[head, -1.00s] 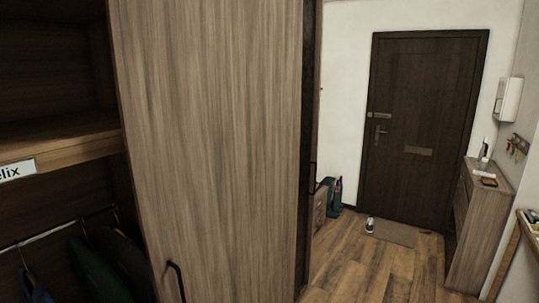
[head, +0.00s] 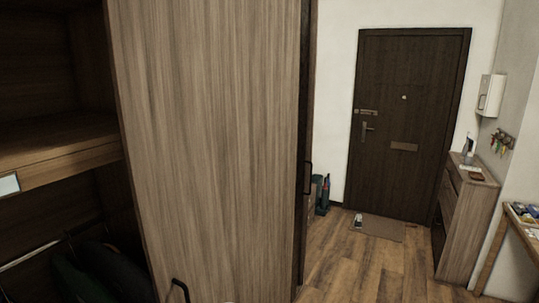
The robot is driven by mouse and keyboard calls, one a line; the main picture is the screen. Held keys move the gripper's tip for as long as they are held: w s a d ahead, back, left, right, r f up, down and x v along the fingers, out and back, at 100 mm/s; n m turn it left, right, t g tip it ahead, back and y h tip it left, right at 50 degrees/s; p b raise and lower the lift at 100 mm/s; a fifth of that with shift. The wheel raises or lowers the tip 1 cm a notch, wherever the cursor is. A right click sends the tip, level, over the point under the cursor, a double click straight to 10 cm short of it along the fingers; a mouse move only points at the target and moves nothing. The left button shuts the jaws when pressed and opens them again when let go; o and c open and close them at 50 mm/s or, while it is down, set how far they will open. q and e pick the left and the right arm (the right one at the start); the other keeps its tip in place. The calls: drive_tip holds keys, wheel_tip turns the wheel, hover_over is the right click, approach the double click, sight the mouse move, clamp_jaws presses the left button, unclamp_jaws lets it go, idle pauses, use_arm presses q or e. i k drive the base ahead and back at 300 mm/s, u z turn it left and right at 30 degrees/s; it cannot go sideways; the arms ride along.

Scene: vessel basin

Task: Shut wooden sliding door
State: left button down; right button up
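The wooden sliding door (head: 208,140) is a tall light-brown panel filling the middle left of the head view. A dark bar handle (head: 180,291) sits low on it near its left edge. To its left the wardrobe is open, with a wooden shelf (head: 70,150) and dark clothes (head: 90,275) hanging below. A second dark handle (head: 307,178) shows at the panel's right side, on a darker edge. Neither of my grippers is in the head view.
Wooden floor (head: 350,262) is clear to the right. A dark entrance door (head: 408,130) with a mat (head: 380,229) stands at the back. A shoe cabinet (head: 465,220) and a small table (head: 520,230) line the right wall.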

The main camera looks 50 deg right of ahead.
sight(210, 95)
drive_tip(key=z, duration=1.7)
drive_tip(key=k, duration=0.65)
drive_tip(key=z, duration=1.1)
drive_tip(key=i, duration=2.9)
drive_tip(key=u, duration=0.8)
